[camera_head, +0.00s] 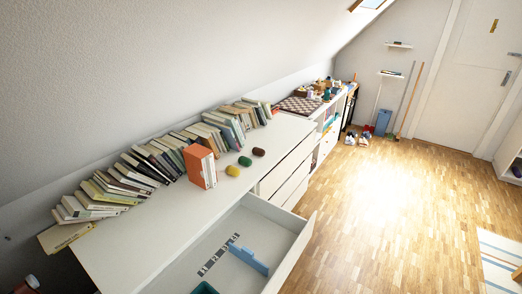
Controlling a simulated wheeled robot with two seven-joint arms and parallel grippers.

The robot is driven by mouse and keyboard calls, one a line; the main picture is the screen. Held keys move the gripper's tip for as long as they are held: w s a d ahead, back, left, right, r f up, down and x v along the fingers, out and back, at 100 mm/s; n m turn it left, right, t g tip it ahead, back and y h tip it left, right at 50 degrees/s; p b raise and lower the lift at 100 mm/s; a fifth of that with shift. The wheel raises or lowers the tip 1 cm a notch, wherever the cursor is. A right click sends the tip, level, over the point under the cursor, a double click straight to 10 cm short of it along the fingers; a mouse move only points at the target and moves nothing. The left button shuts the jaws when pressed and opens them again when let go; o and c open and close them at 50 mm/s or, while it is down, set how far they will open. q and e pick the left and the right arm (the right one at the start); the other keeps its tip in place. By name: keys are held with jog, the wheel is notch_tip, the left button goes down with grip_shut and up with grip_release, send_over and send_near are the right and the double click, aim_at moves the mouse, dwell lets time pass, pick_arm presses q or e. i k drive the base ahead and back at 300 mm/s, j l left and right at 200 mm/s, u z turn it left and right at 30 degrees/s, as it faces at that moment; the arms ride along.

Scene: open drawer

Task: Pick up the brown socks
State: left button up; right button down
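The brown socks (258,152) look like a small, dark reddish-brown rolled bundle. They lie on the white dresser top (180,224), near its front edge. A green bundle (245,161) and a yellow bundle (232,171) lie in a row with them, toward the viewer. An open white drawer (292,262) juts out of the dresser below and nearer than the bundles.
A long row of leaning books (150,163) lines the wall side. An orange-spined book set (200,166) stands beside the yellow bundle. The drawer holds a blue object (249,260) and part of a teal container (205,288).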

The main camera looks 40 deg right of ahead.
aim_at(259, 152)
jog(key=i+l+u, duration=0.1)
jog(key=l, duration=0.65)
jog(key=i+l+u, duration=0.1)
jog(key=i+l, duration=0.15)
jog(key=l, duration=0.55)
jog(key=i+l+u, duration=0.1)
jog(key=l, duration=0.7)
jog(key=i+l, duration=0.2)
jog(key=l, duration=0.65)
jog(key=i+l+u, duration=0.15)
jog(key=l, duration=0.65)
jog(key=l+u, duration=0.1)
jog(key=l, duration=0.7)
jog(key=i+l+u, duration=0.15)
jog(key=i+l, duration=0.4)
jog(key=l, duration=0.1)
